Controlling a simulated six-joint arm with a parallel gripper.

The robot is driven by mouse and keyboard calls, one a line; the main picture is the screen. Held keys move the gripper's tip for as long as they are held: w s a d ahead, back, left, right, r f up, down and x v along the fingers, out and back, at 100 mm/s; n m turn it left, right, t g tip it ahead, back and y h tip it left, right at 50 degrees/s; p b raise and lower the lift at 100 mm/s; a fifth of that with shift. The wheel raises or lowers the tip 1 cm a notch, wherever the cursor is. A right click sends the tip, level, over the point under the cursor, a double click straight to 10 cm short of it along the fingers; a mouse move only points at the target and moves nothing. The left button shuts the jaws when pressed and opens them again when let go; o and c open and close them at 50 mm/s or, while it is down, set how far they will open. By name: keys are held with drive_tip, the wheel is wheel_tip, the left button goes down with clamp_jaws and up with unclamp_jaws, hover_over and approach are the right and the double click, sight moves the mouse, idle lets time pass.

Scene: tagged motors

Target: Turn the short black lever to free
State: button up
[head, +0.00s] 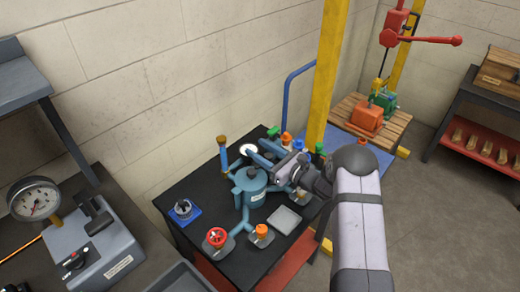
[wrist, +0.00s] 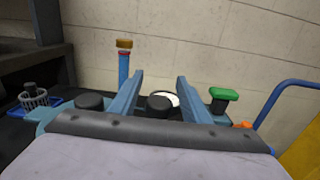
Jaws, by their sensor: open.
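My gripper (head: 258,150) is over the black bench, beside the top of the blue vessel (head: 250,180). Its two blue fingers show in the wrist view (wrist: 160,78), apart with nothing held between them. A short black lever (head: 75,260) appears on the sloped front of the grey gauge unit (head: 115,258) at the lower left. It is far from my gripper, and its marking is too small to read. In the wrist view, black round caps (wrist: 90,102) show near the fingers; I cannot tell whether one belongs to a lever.
A yellow post (head: 326,80) and a blue rail (head: 287,95) stand behind. A pallet (head: 345,110) holds motors.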

drive_tip(key=c, duration=1)
drive_tip(key=shift+c, duration=0.2)
drive_tip(key=shift+w+d+r+m+t+h+b, duration=0.1)
drive_tip(key=shift+w+d+m+t+h+b, duration=0.1)
drive_tip(key=shift+m+t+h+b, duration=0.6)
drive_tip(key=shift+w+d+f+m+t+h+b, duration=0.1)
drive_tip(key=shift+d+m+t+h+b, duration=0.25)
drive_tip(key=shift+m+h, duration=0.65)
drive_tip(key=shift+w+d+r+m+t+h+b, duration=0.1)
drive_tip(key=shift+m+t+h+b, duration=0.35)
drive_tip(key=shift+t+h, duration=0.55)
drive_tip(key=shift+g, duration=0.25)
